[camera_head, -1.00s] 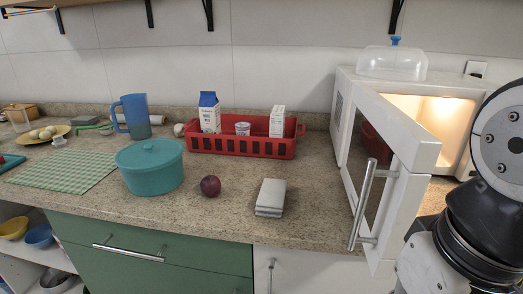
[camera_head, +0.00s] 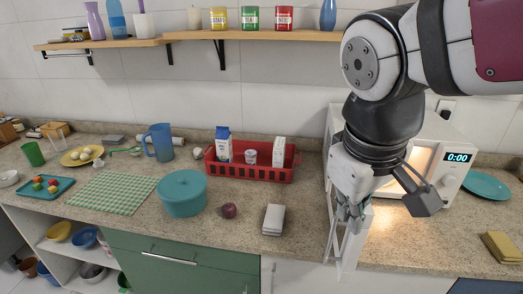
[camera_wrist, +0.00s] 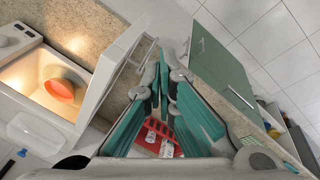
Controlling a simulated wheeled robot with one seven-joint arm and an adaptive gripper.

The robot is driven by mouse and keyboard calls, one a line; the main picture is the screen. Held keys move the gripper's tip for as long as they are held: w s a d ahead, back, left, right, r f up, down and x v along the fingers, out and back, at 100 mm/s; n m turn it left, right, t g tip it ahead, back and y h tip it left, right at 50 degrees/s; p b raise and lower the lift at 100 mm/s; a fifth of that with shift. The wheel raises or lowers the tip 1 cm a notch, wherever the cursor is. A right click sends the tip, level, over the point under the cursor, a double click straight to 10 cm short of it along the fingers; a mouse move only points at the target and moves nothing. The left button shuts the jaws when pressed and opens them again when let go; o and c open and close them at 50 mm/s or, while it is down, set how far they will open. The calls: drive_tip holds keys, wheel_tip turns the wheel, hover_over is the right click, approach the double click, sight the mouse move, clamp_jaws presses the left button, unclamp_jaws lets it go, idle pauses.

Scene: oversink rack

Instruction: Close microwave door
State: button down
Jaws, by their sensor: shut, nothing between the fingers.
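The white microwave (camera_head: 447,187) stands on the counter at the right, its lit inside partly hidden by my arm. Its door (camera_head: 352,245) stands open, swung out toward the counter's front edge, with a bar handle (camera_head: 331,232) on its outer face. In the wrist view the door (camera_wrist: 113,75) is left of my fingers, and an orange-red bowl (camera_wrist: 60,90) shows in the lit cavity. My gripper (camera_head: 352,214) is shut and empty, pointing down close by the door's top. In the wrist view its teal fingers (camera_wrist: 168,72) are near the door's outer side; contact cannot be told.
A red crate (camera_head: 247,172) with cartons, a grey box (camera_head: 274,219), a dark red apple (camera_head: 229,211) and a teal pot (camera_head: 182,194) stand left of the door. A teal plate (camera_head: 486,185) and a yellow sponge-like block (camera_head: 503,246) lie at right. A shelf (camera_head: 255,36) runs above.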

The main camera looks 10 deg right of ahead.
drive_tip(key=w+a+f+n+g+h, duration=0.3)
drive_tip(key=w+a+f+n+h, duration=0.4)
drive_tip(key=w+a+f+n, duration=0.55)
drive_tip(key=s+d+f+p, duration=0.1)
drive_tip(key=d+f+p, duration=0.3)
drive_tip(key=d, duration=0.8)
drive_tip(key=shift+s+f+n, duration=0.15)
drive_tip(key=shift+f+n, duration=0.3)
drive_tip(key=shift+f, duration=0.7)
